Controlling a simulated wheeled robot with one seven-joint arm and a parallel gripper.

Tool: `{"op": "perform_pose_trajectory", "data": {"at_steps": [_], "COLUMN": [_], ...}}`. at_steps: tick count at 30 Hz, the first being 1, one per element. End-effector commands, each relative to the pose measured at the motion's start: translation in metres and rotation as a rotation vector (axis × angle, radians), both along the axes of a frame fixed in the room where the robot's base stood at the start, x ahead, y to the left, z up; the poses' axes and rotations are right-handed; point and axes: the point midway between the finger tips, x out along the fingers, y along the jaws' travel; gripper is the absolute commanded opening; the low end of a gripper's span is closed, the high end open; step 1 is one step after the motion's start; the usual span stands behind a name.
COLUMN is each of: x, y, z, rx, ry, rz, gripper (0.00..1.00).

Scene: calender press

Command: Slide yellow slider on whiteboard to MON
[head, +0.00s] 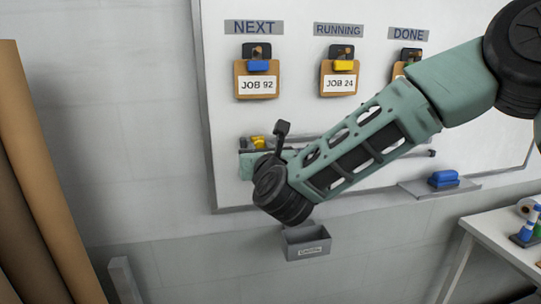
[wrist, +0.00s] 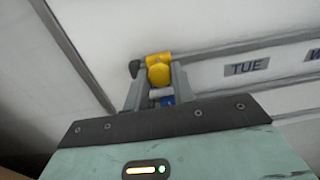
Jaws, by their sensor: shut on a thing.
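The yellow slider (wrist: 158,68) sits at the left end of a grey rail (wrist: 225,50) on the whiteboard, against or very near a dark end piece (wrist: 134,68). My gripper (wrist: 157,77) is shut on the slider, with one finger on each side. The TUE label (wrist: 247,67) is to the right of the slider, below the rail. No MON label can be seen; my gripper covers the area below the slider. In the head view, the yellow slider (head: 258,141) shows at the whiteboard's lower left, partly behind my wrist.
A partly hidden blue thing (wrist: 167,101) is between my fingers, below the slider. Job cards hang above the rail, such as JOB 92 (head: 257,86). A grey bin (head: 306,242) is below, and a ledge with a blue eraser (head: 443,178) is to the right.

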Motion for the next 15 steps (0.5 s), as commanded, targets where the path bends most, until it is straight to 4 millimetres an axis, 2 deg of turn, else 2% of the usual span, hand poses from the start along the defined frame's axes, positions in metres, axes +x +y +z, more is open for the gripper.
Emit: {"op": "perform_pose_trajectory", "data": {"at_steps": [6, 7, 9, 15], "x": [-0.0021, -0.0023, -0.0024, -0.0017], "y": [0.0035, 0.0036, 0.0038, 0.0026], "z": [0.0017, 0.0017, 0.0018, 0.0012], "rx": [0.001, 0.001, 0.002, 0.001], "ry": [0.001, 0.000, 0.001, 0.001], "rz": [0.009, 0.009, 0.010, 0.007], "gripper": [0.00, 0.28, 0.47, 0.48]}}
